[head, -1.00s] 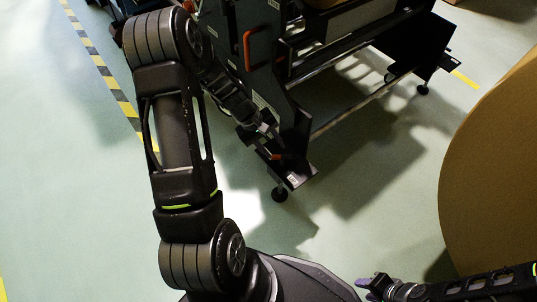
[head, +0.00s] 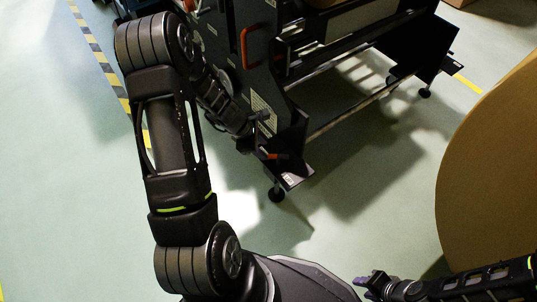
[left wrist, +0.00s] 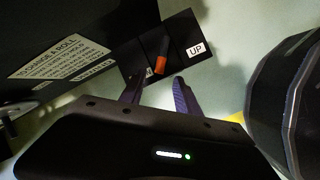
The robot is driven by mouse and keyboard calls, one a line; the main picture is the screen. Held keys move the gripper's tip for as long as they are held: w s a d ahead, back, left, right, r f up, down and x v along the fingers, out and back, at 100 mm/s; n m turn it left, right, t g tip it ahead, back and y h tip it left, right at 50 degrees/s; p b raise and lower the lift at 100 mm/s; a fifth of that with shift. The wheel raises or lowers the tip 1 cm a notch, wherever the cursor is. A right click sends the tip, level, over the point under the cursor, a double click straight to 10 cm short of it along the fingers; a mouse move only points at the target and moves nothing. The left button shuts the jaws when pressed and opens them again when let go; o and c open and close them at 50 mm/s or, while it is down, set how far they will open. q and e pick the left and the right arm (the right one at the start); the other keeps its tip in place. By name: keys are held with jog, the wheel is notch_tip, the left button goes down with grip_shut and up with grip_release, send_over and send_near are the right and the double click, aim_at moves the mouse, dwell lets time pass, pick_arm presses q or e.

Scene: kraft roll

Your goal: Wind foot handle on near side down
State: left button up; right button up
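The foot handle (head: 275,156) is a small orange-red grip at the foot of the dark machine frame. It shows in the left wrist view (left wrist: 161,65) just beyond and between my fingertips, near a white "UP" label (left wrist: 196,49). My left gripper (head: 259,127) is beside the frame's lower end, close to the handle; it is small and dark in the head view. In the left wrist view its two purple-grey fingers (left wrist: 158,82) are apart with nothing between them. My right gripper (head: 367,288) is at the lower right, away from the machine; its finger gap is unclear.
The dark machine frame (head: 236,50) has a larger orange handle (head: 247,43) higher up. A levelling foot (head: 276,194) stands under its near end. A big brown roll (head: 495,180) fills the right side. The pale floor (head: 70,200) is clear at left.

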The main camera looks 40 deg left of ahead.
aim_at(270, 156)
pick_arm(q)
jog(key=b+x, duration=0.2)
jog(key=x, duration=0.3)
jog(key=shift+w+d+f, duration=0.1)
jog(key=shift+w+f, duration=0.05)
jog(key=shift+f, duration=0.2)
jog(key=shift+c, duration=0.5)
grip_shut()
